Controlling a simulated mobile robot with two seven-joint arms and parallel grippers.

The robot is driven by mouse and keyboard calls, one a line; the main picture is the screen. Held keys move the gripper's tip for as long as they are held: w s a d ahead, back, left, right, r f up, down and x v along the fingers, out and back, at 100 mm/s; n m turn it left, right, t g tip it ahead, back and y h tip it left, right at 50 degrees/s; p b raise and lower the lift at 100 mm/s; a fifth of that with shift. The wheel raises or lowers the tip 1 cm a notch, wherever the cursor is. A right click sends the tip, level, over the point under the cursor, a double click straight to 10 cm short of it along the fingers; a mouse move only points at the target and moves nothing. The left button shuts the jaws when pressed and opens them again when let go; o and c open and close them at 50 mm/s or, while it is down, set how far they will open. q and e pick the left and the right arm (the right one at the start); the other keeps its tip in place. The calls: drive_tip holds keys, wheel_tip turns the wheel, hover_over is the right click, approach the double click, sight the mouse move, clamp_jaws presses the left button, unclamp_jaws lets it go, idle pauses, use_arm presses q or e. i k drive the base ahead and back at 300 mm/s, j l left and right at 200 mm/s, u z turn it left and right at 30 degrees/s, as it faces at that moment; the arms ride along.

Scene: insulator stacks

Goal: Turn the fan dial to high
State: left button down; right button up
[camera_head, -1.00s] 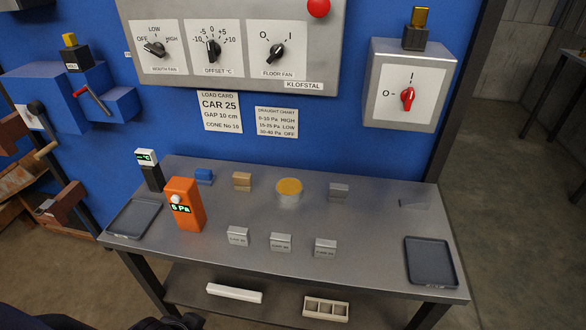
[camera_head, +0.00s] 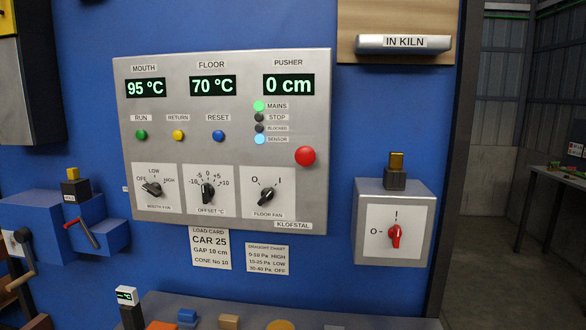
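The mouth fan dial (camera_head: 152,188) is a black knob on a white plate at the lower left of the grey control panel (camera_head: 230,68). Its plate is marked OFF, LOW and HIGH, and the pointer appears to lean to the upper left, toward OFF. The floor fan dial (camera_head: 266,193), marked O and I, is at the panel's lower right; its pointer seems to lean toward I. The offset dial (camera_head: 207,191) sits between them. Neither of my grippers shows in the head view.
A draught chart (camera_head: 267,260) under the panel links 0-10 Pa to HIGH. Displays read 95 °C, 70 °C and 0 cm. A red button (camera_head: 305,156) is above the floor fan dial. A red switch (camera_head: 395,235) is on a box at right. The table (camera_head: 370,322) shows at the bottom.

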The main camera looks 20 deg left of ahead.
sight(154, 189)
drive_tip(key=u, duration=1.45)
